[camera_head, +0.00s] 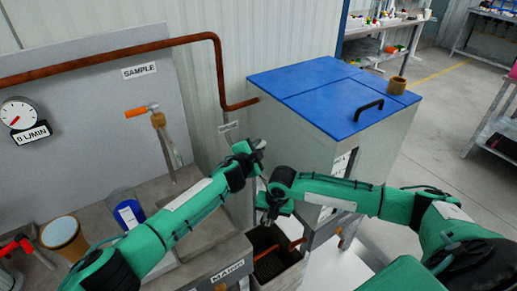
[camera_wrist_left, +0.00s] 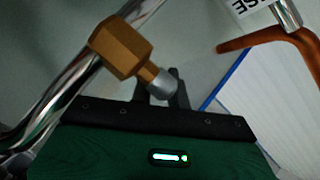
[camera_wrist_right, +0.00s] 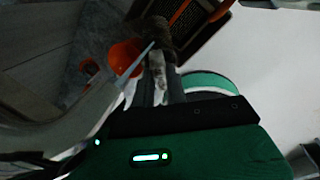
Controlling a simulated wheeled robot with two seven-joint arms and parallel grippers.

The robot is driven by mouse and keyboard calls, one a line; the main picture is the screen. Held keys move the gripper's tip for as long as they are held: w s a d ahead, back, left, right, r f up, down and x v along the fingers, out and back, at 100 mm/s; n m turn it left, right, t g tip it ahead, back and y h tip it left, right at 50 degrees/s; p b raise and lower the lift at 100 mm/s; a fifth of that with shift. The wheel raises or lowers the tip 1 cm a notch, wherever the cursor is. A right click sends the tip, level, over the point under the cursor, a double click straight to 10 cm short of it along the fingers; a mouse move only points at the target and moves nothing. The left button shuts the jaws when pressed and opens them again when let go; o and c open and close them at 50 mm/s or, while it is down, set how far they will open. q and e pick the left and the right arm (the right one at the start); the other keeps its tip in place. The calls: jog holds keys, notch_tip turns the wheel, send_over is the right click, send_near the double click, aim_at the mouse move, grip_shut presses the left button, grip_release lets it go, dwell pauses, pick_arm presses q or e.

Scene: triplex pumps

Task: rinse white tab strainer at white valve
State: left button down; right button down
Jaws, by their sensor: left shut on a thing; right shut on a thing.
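My left gripper (camera_head: 256,147) is beside the rinse pipe, near the cabinet's front left edge. In the left wrist view its fingers (camera_wrist_left: 167,92) are shut on the pale metal stem of a brass hex valve (camera_wrist_left: 122,46). No white handle colour shows clearly. My right gripper (camera_head: 268,208) is lower, above a dark grated sump. In the right wrist view its fingers (camera_wrist_right: 160,88) are shut on a pale tab of a dark brownish strainer (camera_wrist_right: 152,36). The strainer's far end is dim. I cannot tell whether water runs over it.
The cabinet with a blue lid (camera_head: 320,95) stands right of my grippers. A copper pipe (camera_head: 219,75) runs down the wall. An open grated sump (camera_head: 266,262) lies below.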

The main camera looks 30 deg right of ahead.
pick_arm(q)
jog(key=shift+n+t, duration=0.3)
jog(key=c, duration=1.3)
grip_release()
jog(key=shift+c, duration=0.2)
jog(key=shift+a, duration=0.1)
jog(key=v, duration=1.1)
jog(key=shift+s+a+r, duration=0.2)
jog(key=shift+s+r, duration=0.05)
jog(key=shift+s, duration=0.05)
